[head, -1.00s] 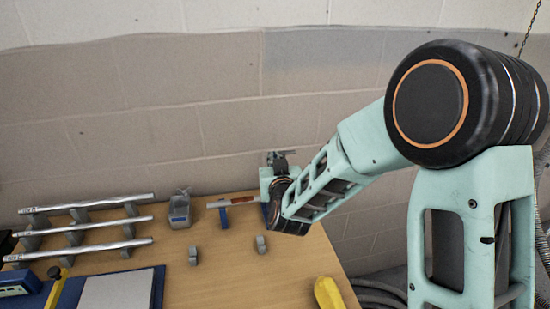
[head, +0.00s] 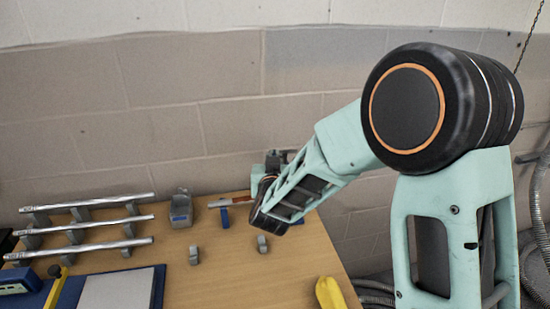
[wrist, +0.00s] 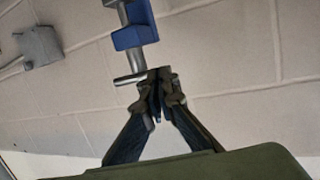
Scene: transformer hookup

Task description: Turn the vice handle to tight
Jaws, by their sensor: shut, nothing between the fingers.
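In the wrist view a blue block (wrist: 135,36) sits on a silver rod, which I take for the vice and its screw. A thin silver crossbar (wrist: 130,79), apparently the handle, lies across the rod's end. My gripper (wrist: 156,84) is shut and empty, its tips beside the right end of this crossbar. I cannot tell whether they touch it. In the head view a blue part (head: 225,216) with a light bar above it stands at the back of the bench. My arm hides the area to its right, and my fingers are not clear there.
The wooden bench (head: 218,262) carries a rack of silver rods (head: 95,225) at left, a grey holder (head: 181,211), small grey clips (head: 194,255) and a yellow object (head: 329,292) at the front right. A block wall (head: 190,130) stands close behind.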

